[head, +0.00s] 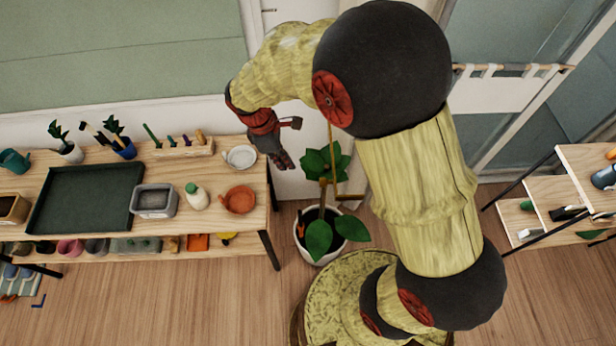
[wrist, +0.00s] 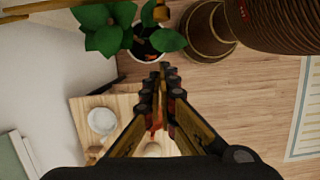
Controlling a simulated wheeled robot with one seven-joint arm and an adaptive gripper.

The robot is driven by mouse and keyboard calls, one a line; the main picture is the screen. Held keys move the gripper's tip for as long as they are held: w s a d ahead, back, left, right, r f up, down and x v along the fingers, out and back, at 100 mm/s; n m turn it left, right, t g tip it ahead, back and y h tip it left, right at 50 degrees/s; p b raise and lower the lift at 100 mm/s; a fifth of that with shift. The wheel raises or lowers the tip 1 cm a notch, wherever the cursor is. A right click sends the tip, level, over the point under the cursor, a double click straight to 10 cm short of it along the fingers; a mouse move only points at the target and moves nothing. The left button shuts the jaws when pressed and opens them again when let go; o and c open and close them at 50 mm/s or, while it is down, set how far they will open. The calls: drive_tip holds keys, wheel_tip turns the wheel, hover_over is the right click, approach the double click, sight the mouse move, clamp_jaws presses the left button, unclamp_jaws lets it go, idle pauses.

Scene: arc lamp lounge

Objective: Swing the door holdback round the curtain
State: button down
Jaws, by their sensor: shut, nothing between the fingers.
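A white tab-top cloth, which looks like the curtain (head: 495,92), hangs from a wooden rod at the upper right of the head view, right of my arm. A thin brass-coloured bar (head: 331,150) stands above the potted plant, partly hidden by my arm; it may be the holdback, but I cannot be sure. In the wrist view a yellowish bar (wrist: 35,7) crosses the top left corner. My gripper (head: 283,161) points down, left of the brass bar and apart from it. In the wrist view its fingers (wrist: 165,70) meet at the tips, empty.
A leafy plant in a white pot (head: 318,240) stands on the floor just right of the gripper. A wooden bench (head: 258,190) with a dark green tray (head: 85,198), cups and tools fills the left. A shelf unit (head: 590,165) stands at the right. Wood floor lies open in front.

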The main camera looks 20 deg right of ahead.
drive_tip(key=s+d+f+p, duration=0.1)
drive_tip(key=s+d+f, duration=0.1)
drive_tip(key=d+f, duration=0.4)
drive_tip(key=x, duration=0.3)
drive_tip(key=shift+a+f, duration=0.2)
drive_tip(key=shift+a, duration=0.15)
drive_tip(key=shift+s+d, duration=0.1)
